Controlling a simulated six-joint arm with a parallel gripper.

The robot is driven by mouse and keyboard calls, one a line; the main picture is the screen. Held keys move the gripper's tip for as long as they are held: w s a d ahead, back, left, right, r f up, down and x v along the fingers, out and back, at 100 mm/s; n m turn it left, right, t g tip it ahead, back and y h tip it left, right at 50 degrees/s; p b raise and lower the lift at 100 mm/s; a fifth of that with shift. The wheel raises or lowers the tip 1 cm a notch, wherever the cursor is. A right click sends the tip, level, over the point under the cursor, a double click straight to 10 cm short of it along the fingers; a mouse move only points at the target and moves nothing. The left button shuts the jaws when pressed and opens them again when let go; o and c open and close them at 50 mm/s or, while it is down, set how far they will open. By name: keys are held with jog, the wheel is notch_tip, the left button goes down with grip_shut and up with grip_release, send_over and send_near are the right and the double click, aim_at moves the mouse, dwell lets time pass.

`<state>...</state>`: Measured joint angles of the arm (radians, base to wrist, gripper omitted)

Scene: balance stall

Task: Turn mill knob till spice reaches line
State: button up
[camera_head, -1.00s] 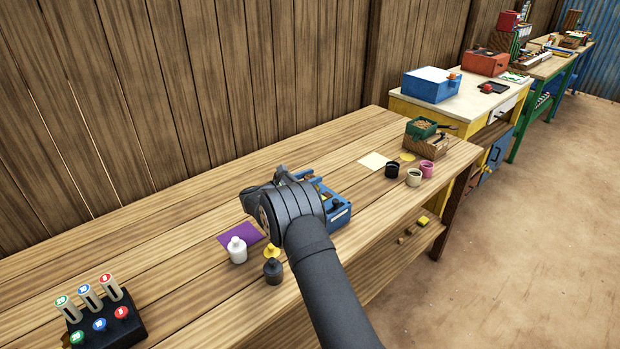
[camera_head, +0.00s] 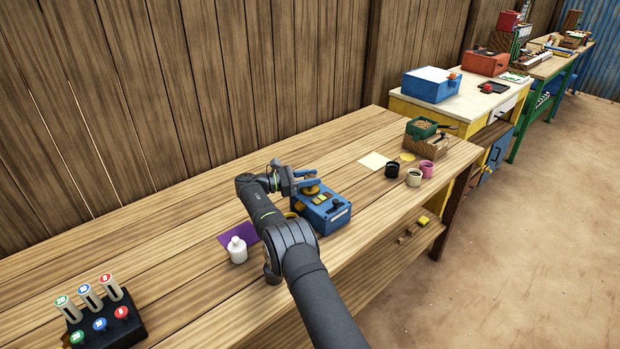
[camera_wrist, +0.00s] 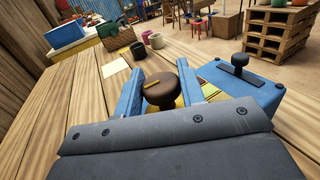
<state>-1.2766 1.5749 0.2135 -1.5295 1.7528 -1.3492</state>
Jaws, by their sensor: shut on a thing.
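My gripper (camera_head: 305,181) is over the left back end of a blue box (camera_head: 326,212). In the wrist view its two blue fingers (camera_wrist: 160,92) are shut on a brown round-topped knob (camera_wrist: 158,82) with a yellow mark. Yellow shows just below the knob, and the blue box (camera_wrist: 247,95) is to its right, with a dark knob and slot on top. The front of the blue box carries a pale label. I cannot make out a level line.
Black (camera_head: 392,170), cream (camera_head: 414,177) and pink (camera_head: 427,168) cups stand at the right. A white bottle (camera_head: 237,250) stands by a purple sheet (camera_head: 224,240). A dark rack (camera_head: 112,327) is front left. The bench between rack and bottle is clear.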

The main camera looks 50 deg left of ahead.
aim_at(311, 177)
jog(key=shift+h, duration=0.3)
dwell(0.4)
jog(key=o, duration=1)
jog(key=shift+c, duration=0.2)
jog(key=shift+r, duration=0.1)
notch_tip(311, 177, up, 4)
jog(key=shift+d+r, duration=0.1)
jog(key=shift+r, duration=0.05)
jog(key=w+d+r, duration=0.5)
jog(key=d+r, duration=0.1)
jog(key=d, duration=0.4)
jog(key=shift+d+r, duration=0.15)
jog(key=shift+r, duration=0.1)
